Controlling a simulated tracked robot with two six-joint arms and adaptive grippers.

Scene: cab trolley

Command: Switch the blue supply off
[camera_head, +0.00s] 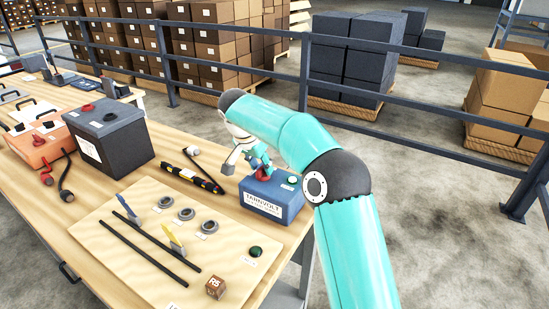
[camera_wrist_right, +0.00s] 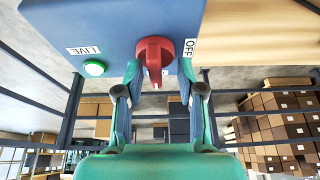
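The blue supply (camera_head: 284,197) is a box with a "TARNVOLT" label, standing at the right end of the wooden bench. On its top are a red knob (camera_head: 262,174) and a green lamp (camera_head: 292,179). In the right wrist view the red knob (camera_wrist_right: 153,56) lies between the OFF label (camera_wrist_right: 190,48) and the LIVE label (camera_wrist_right: 83,50); the green lamp (camera_wrist_right: 95,68) looks lit. My right gripper (camera_wrist_right: 160,72) is open, with a fingertip on either side of the knob and a visible gap. In the head view the right gripper (camera_head: 259,163) is over the supply. My left gripper is out of view.
A pale board (camera_head: 120,260) with rods, rings and a green button lies left of the supply. A black-and-yellow tool (camera_head: 190,177), a dark battery box (camera_head: 125,140) and an orange unit (camera_head: 36,144) are farther left. A dark railing (camera_head: 410,102) runs behind.

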